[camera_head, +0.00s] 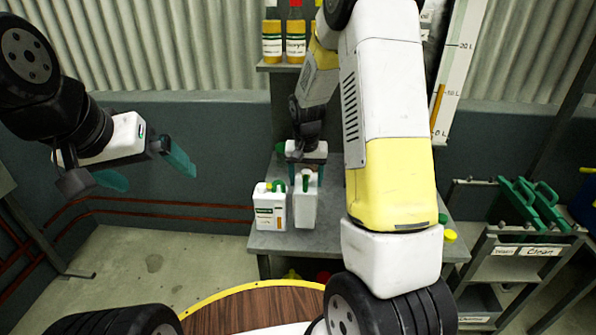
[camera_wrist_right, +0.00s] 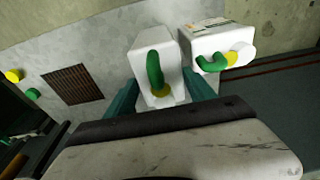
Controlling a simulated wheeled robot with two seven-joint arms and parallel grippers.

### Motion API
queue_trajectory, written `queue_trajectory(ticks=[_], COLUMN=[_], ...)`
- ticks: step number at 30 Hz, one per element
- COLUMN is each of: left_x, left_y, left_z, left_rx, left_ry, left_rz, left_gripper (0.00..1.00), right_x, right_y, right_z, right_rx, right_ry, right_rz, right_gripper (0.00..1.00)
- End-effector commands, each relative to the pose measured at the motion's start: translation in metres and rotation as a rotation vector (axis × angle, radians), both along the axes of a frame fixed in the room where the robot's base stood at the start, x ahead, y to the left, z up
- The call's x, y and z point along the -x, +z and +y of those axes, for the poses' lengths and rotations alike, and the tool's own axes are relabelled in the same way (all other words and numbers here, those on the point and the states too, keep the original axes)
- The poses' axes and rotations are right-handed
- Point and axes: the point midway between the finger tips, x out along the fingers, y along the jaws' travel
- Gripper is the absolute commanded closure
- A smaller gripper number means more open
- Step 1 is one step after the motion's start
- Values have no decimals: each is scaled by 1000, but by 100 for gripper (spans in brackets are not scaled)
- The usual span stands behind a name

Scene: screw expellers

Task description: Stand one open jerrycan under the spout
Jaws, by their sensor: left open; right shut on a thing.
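My right gripper (camera_head: 305,172) is shut on a white jerrycan (camera_head: 305,208) with a green handle, near the grey bench top. In the right wrist view, teal fingers of my right gripper (camera_wrist_right: 163,95) flank this jerrycan (camera_wrist_right: 143,50); a yellow piece shows at its mouth, and I cannot tell if it is open. A second white jerrycan (camera_head: 269,212), with a label, stands just left of it; it also shows in the right wrist view (camera_wrist_right: 215,38). My left gripper (camera_head: 142,171) is open and empty, off to the left. I cannot make out the spout.
The grey bench (camera_head: 285,240) is partly hidden by my right arm. Loose yellow (camera_head: 449,236) and green (camera_head: 443,218) caps lie at its right. A grating (camera_wrist_right: 73,85) is set in the surface. Yellow bottles (camera_head: 295,45) stand on a shelf behind. A rack (camera_head: 510,262) with green items is at right.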

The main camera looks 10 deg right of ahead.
Motion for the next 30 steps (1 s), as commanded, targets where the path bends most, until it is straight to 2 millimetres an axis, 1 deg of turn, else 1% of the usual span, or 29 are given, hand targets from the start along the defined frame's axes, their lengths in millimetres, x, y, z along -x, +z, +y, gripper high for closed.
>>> queue_trajectory(ticks=[1, 3, 7, 11, 18, 29, 30], left_x=[0, 0, 0, 0, 0, 0, 0], left_y=[0, 0, 0, 0, 0, 0, 0], left_z=[0, 0, 0, 0, 0, 0, 0], left_rx=[0, 0, 0, 0, 0, 0, 0], left_ry=[0, 0, 0, 0, 0, 0, 0], left_rz=[0, 0, 0, 0, 0, 0, 0], left_gripper=[0, 0, 0, 0, 0, 0, 0], right_x=[-10, -19, -28, -30, -29, -29, -29], right_y=[-1, -2, -2, -8, -36, -40, -42], right_z=[-6, -10, -15, -16, -16, -16, -16], right_rx=[-1, 0, 0, 0, 0, 0, 0], right_ry=[-4, -2, 0, 1, 1, 1, 1], right_rz=[-2, -1, -2, 1, 0, -1, 1], right_gripper=[100, 100, 100, 100, 100, 100, 35])
